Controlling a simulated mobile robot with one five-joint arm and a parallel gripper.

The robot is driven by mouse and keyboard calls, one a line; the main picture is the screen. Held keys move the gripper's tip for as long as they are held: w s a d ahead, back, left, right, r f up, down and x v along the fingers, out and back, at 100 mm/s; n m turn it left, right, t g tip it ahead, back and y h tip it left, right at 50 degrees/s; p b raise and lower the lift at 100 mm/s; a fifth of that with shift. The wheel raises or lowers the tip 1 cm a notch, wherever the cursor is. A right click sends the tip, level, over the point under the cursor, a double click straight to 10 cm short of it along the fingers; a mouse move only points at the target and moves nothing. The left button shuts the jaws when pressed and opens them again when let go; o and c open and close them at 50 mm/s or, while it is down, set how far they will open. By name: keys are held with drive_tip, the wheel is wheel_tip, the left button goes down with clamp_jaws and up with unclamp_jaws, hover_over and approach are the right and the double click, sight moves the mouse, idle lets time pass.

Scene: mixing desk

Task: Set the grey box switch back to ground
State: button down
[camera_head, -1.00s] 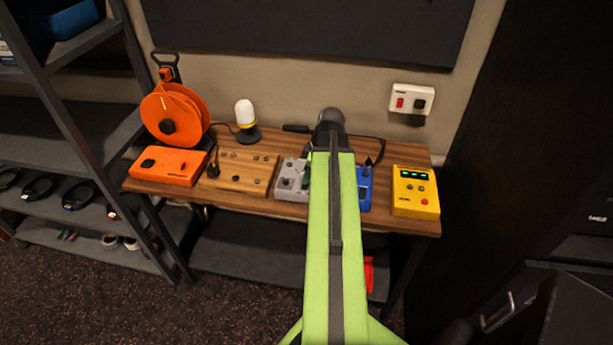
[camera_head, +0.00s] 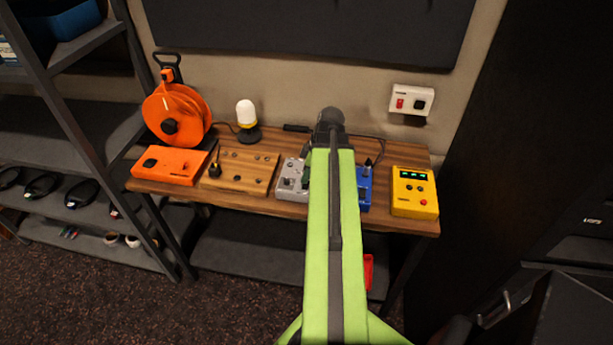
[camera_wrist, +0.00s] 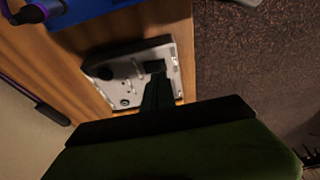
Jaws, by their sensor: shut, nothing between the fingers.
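The grey box (camera_head: 291,180) sits on the wooden desk, between the wooden box and the blue box. My green arm covers its right side in the head view. In the wrist view the grey box (camera_wrist: 133,92) shows a pale metal top with a round screw or socket and dark knob-like parts. My gripper (camera_wrist: 156,72) is shut and empty, its dark green fingers over the grey box's top, close to a dark part there. Whether they touch it, and how the switch is set, I cannot tell.
The blue box (camera_head: 364,186) stands close on the right, with an upright dark lever. A wooden box (camera_head: 240,172) with a lever is on the left. A yellow box (camera_head: 414,192), orange box (camera_head: 168,165), orange cable reel (camera_head: 177,116) and lamp (camera_head: 246,115) share the desk.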

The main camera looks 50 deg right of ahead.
drive_tip(key=w+d+p+v, duration=0.1)
drive_tip(key=p+v, duration=0.9)
drive_tip(key=v, duration=0.2)
drive_tip(key=shift+w+d+r+p, duration=0.2)
drive_tip(key=shift+w+d+p, duration=0.05)
drive_tip(key=shift+d+p, duration=0.1)
